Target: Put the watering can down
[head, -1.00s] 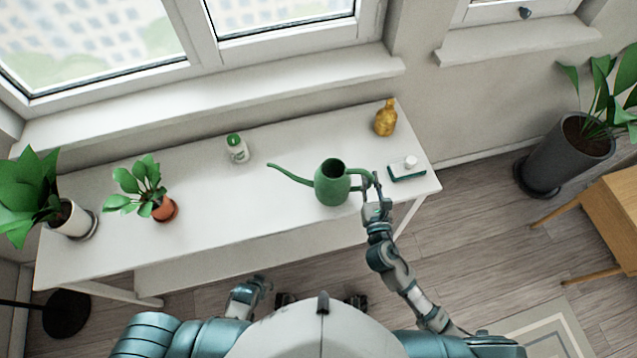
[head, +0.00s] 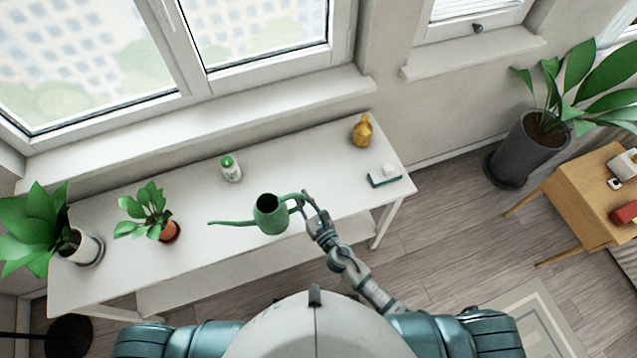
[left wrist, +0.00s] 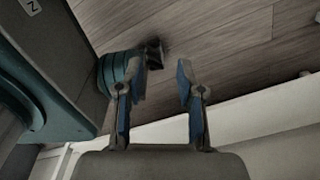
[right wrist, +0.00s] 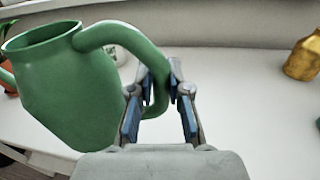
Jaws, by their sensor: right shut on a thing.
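The green watering can (head: 270,216) is over the front part of the white table (head: 207,262) in the head view, its long spout pointing left. My right gripper (head: 307,198) is at the can's handle on its right side. In the right wrist view the gripper (right wrist: 160,82) is shut on the handle, and the can body (right wrist: 62,95) fills the left side. I cannot tell whether the can's base touches the table. My left gripper (left wrist: 155,75) shows in the left wrist view, open and empty, with floor behind it.
A small potted plant (head: 150,210) and a larger one (head: 85,248) stand at the table's left. The table middle is clear.

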